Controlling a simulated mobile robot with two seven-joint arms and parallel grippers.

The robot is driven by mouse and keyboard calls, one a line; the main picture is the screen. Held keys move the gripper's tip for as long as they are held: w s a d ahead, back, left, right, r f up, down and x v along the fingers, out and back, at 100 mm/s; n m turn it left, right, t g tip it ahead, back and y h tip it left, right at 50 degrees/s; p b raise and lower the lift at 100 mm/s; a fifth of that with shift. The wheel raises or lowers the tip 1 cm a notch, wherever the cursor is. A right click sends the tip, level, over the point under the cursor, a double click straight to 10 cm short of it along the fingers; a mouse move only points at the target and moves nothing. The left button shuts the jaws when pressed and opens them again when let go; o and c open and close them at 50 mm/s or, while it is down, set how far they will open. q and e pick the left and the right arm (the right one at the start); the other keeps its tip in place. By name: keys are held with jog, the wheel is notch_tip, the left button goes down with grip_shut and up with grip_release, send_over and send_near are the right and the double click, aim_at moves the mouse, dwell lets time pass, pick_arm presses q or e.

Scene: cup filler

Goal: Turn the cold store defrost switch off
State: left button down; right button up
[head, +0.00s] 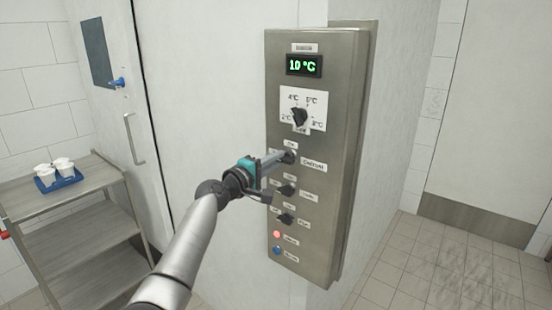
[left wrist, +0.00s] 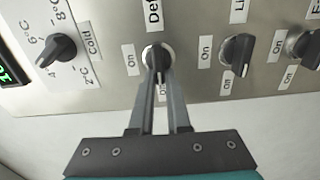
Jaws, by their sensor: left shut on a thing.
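The steel control panel (head: 338,140) is on the wall of the cold store. The defrost switch (head: 291,157) is a dark rotary knob beside its "Defrost" label (head: 314,164). It also shows in the left wrist view (left wrist: 155,55), with an "On" label to its left and a partly hidden label below it, between the fingers. My left gripper (head: 282,159) is shut on this knob, its two fingertips at the knob's sides in the left wrist view (left wrist: 159,78). Which label the knob points at is hard to tell. My right gripper is not in view.
The temperature dial (head: 299,117) is above the switch, under a green display (head: 304,66) reading 10 °C. Two similar knobs (head: 287,189) and two buttons (head: 277,234) are below. A trolley (head: 85,207) with cups on a blue tray (head: 59,182) stands at left.

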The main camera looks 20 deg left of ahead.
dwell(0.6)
pick_arm(q)
jog(key=c, duration=0.9)
grip_release()
jog(key=v, duration=1.5)
jog(key=shift+s, duration=0.15)
